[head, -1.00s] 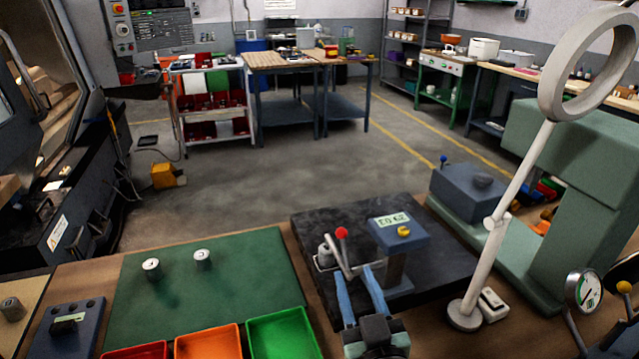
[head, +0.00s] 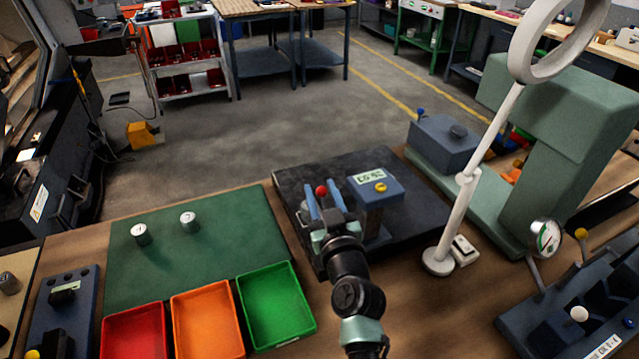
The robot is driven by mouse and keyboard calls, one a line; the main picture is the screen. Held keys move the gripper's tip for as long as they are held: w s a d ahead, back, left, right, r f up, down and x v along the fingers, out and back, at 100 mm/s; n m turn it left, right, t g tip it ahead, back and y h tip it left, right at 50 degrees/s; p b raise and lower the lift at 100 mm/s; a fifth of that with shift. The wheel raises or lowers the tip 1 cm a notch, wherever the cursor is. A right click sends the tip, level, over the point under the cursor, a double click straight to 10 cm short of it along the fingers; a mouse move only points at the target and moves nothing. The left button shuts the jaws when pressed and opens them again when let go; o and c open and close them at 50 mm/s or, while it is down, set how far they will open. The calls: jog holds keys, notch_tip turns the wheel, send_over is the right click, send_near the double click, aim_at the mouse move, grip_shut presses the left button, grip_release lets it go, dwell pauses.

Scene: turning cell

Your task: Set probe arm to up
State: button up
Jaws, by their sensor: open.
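The gauge with the probe arm stands on a black plate (head: 420,205) at the middle of the bench. Its blue head (head: 392,190) has a small display and a yellow knob (head: 380,187). The probe arm's red ball (head: 321,190) shows between the fingers of my gripper (head: 318,194), at or near their tips. My gripper has two blue fingers, which are apart. Most of the lever below the ball is hidden behind my gripper, so I cannot tell its angle or whether the fingers touch it.
A green mat (head: 190,260) with two metal cylinders lies to the left. Red (head: 135,330), orange (head: 207,318) and green (head: 275,306) trays sit at the front. A magnifier on a white stand (head: 468,190) rises close on the right.

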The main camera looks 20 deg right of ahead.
jog(key=shift+w+d, duration=0.1)
jog(key=shift+w, duration=0.8)
grip_shut()
dwell(0.9)
